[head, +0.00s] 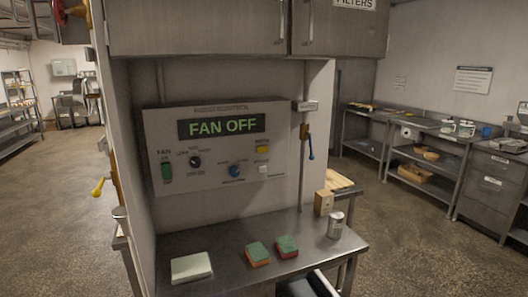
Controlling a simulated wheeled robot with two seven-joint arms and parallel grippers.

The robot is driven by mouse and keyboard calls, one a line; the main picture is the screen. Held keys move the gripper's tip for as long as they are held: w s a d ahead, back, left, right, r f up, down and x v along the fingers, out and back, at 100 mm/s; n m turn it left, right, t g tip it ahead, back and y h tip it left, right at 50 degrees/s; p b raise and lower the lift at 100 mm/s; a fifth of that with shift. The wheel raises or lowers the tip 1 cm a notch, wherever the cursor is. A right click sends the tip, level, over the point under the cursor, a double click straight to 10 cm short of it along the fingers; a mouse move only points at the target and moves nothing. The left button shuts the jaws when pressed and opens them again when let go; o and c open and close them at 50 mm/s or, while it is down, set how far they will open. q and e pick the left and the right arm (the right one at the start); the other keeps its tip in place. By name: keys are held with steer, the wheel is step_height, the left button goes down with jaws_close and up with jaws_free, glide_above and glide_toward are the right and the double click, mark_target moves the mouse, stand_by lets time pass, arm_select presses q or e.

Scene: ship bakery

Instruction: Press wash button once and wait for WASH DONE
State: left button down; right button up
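A grey control panel (216,185) is mounted on the wall inside an alcove under cabinets. Its display (218,127) reads FAN OFF in green. The panel carries a green switch (167,171) at the left under a FAN label, a black knob (195,161), a blue knob (235,171), a yellow button (263,149) and a white button (263,169) at the right. The small labels by the buttons are too blurred to read, so I cannot tell which is the wash button. Neither of my grippers is in view.
A steel counter (222,256) below the panel holds a pale folded cloth (191,267), two red-and-green sponges (258,254) (286,247), a can (336,225) and a wooden block (323,203). A dark object (308,285) stands at the front edge. Floor is open on both sides.

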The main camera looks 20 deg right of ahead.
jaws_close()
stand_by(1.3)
